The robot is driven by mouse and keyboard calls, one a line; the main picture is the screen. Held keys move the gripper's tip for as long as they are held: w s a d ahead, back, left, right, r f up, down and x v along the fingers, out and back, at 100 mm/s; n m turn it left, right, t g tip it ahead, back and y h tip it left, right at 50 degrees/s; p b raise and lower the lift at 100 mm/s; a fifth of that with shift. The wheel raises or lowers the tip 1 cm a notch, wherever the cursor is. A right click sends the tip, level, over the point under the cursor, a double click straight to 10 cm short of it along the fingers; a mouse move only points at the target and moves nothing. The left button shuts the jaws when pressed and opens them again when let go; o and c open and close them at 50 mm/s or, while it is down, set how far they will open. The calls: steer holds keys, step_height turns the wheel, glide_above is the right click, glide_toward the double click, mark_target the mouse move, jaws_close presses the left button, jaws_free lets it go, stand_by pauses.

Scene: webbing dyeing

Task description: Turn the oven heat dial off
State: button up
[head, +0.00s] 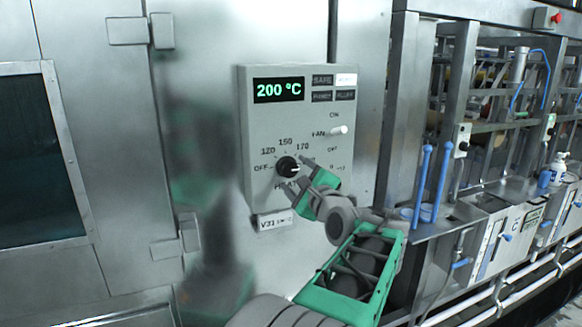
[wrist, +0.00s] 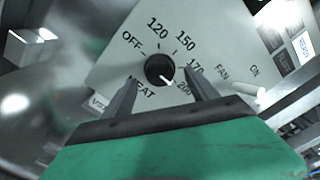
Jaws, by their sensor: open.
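The oven heat dial (head: 287,166) is a round black knob low on a light grey control panel (head: 258,125). Around it are marks OFF, 120, 150, 170 and 200. In the wrist view the dial (wrist: 159,67) shows its white pointer aimed at lower right, towards 200. The green display (head: 278,90) reads 200 °C. My gripper (head: 293,174) is open in front of the dial. In the wrist view the gripper's (wrist: 160,80) two dark fingers stand on either side of the dial's lower part, with gaps to the knob. Contact cannot be seen.
A white fan switch (head: 338,130) sits above and right of the dial. Indicator tiles (head: 334,88) are at the panel's top right. A V31 label (head: 273,220) is below it. The steel oven door with a dark window (head: 35,150) is left; steel posts and blue handles (head: 422,185) are right.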

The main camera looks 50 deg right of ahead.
mark_target(290, 171)
steer(key=x, duration=0.4)
steer(key=shift+p, duration=0.4)
steer(key=c, duration=1.4)
